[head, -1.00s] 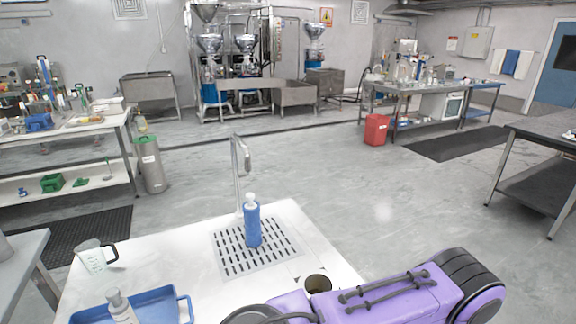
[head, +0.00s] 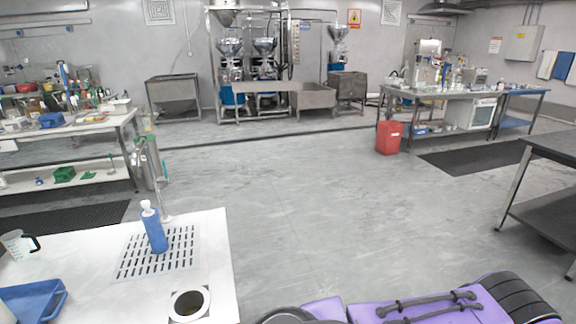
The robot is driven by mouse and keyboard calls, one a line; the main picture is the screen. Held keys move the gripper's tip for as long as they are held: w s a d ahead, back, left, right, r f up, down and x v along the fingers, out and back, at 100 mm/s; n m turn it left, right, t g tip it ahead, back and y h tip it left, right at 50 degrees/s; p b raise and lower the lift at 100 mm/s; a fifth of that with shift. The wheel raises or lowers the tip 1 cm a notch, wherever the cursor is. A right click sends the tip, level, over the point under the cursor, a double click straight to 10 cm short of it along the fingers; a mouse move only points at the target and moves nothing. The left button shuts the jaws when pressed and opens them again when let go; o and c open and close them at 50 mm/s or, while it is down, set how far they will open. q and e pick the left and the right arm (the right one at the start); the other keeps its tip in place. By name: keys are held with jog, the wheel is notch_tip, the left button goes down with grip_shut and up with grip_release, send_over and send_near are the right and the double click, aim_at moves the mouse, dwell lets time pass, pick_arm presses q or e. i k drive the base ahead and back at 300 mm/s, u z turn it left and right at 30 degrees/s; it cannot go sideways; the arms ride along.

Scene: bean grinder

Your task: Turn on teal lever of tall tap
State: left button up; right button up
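The tall tap (head: 163,197) is a thin grey metal tap at the back edge of the white counter (head: 100,285), at the left in the head view. Its upper part overlaps a steel cylinder behind it, so its outline is hard to make out. A blue bottle (head: 154,232) with a white top stands on the slotted drain plate (head: 185,262), just in front of the tap. Neither of my grippers is in view. A purple arm link of mine shows at the bottom right, well away from the tap.
The counter also holds a clear measuring jug (head: 16,245), a blue tray (head: 32,302) and a round dark opening (head: 190,304). The grey floor right of the counter is open. A dark table (head: 550,190) stands at the right edge, and a red bin (head: 389,138) farther back.

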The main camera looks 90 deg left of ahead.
aim_at(167, 179)
jog(key=i, duration=0.55)
jog(key=u, duration=3.8)
jog(key=i, duration=0.45)
jog(key=u, duration=0.15)
